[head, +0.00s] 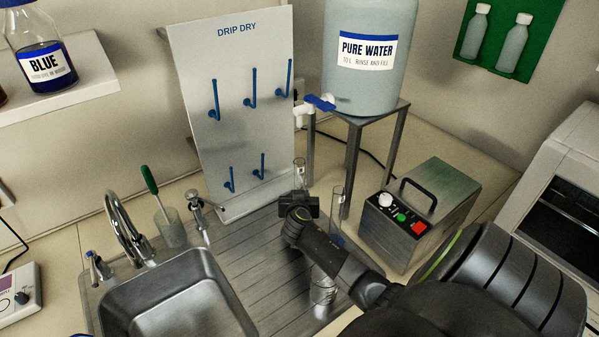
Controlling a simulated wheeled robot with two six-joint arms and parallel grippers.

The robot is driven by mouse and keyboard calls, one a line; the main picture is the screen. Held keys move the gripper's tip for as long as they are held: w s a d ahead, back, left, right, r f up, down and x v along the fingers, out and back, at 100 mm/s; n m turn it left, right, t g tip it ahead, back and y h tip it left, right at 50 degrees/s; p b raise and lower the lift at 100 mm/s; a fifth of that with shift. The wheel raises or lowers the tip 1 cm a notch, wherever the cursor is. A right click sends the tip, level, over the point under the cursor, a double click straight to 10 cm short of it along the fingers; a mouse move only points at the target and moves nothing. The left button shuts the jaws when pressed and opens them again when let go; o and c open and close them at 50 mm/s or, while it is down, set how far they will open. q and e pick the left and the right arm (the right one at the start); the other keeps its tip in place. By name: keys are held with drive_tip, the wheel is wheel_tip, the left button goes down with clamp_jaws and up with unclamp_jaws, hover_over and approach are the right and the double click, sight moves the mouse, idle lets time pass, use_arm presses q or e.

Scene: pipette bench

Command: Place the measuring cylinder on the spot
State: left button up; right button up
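A clear, narrow glass cylinder (337,205) stands upright right of my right gripper, with a bit of blue low on it; my arm hides its foot. The top of another clear glass tube (299,172) shows just beyond my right gripper (299,198), which hides its lower part. I cannot tell which of the two is the measuring cylinder, or whether the gripper grips the far tube. My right arm reaches in from the lower right over the drainboard (255,265); its fingers are hidden from this angle. I cannot make out a marked spot. My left gripper is out of view.
A glass beaker (322,290) stands under my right forearm. The pure water tank (368,60) with its blue tap stands on a metal stand behind. A drip-dry board (235,130), metal box (415,215), sink (175,300) and cup with a brush (171,228) surround the drainboard.

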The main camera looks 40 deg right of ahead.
drive_tip(key=shift+f, duration=0.15)
drive_tip(key=o, duration=1)
drive_tip(key=shift+r, duration=0.25)
drive_tip(key=shift+s+a, duration=0.15)
drive_tip(key=shift+a, duration=0.1)
drive_tip(key=shift+b+v, duration=1.1)
drive_tip(key=shift+v, duration=4.65)
drive_tip(key=shift+d, duration=0.1)
